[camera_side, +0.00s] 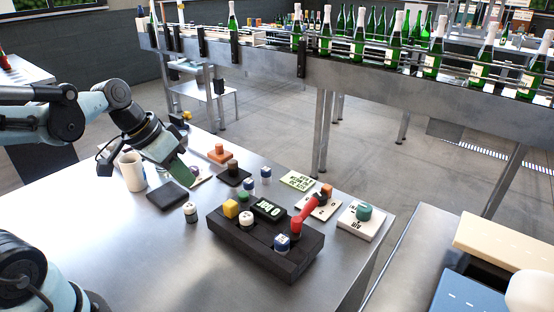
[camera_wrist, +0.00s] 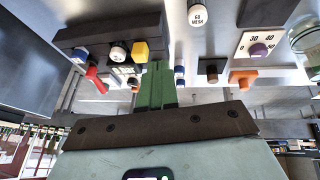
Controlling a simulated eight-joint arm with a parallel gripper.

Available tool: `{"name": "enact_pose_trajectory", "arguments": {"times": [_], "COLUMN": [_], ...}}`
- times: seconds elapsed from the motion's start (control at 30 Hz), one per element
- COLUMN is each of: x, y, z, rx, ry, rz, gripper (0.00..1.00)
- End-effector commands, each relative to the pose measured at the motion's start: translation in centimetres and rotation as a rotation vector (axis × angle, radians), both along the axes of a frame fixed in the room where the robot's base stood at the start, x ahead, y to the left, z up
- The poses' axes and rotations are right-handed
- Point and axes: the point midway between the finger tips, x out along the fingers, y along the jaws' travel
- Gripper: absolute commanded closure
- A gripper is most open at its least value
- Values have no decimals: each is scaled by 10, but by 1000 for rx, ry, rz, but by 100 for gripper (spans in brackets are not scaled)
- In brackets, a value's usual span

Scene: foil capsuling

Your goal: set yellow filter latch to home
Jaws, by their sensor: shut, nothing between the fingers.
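The yellow filter latch (camera_side: 231,209) is a small yellow block on the left end of a black control box (camera_side: 262,255). In the wrist view the yellow latch (camera_wrist: 140,51) shows just left of my fingertips, beyond them. My gripper (camera_side: 194,179) is shut and empty, up and to the left of the box in the side view, apart from the latch. Its green fingers (camera_wrist: 157,64) lie together in the wrist view. Any home mark is too small to read.
The box also carries a red lever (camera_side: 308,208) and a blue knob (camera_side: 282,243). Around it are a white cylinder (camera_side: 190,212), a black pad (camera_side: 167,196), a white mug (camera_side: 131,172), an orange knob (camera_side: 219,151) and a teal knob (camera_side: 364,212). The front-left tabletop is clear.

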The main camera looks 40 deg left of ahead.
Motion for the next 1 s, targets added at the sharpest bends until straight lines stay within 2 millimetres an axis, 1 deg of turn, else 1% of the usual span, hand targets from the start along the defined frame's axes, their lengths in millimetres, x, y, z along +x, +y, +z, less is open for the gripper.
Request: {"name": "enact_pose_trajectory", "arguments": {"times": [0.03, 0.2, 0.3, 0.43, 0.6, 1.0], "x": [4, 11, 14, 16, 16, 17], "y": [10, 35, 48, 61, 67, 66], "z": [1, 5, 7, 9, 11, 10], "rx": [-34, -153, -212, -262, -289, -290], "ry": [15, 27, 10, -15, -34, -35], "rz": [-3, -67, -104, -142, -168, -171], "gripper": [100, 100, 100, 100, 100, 100]}}
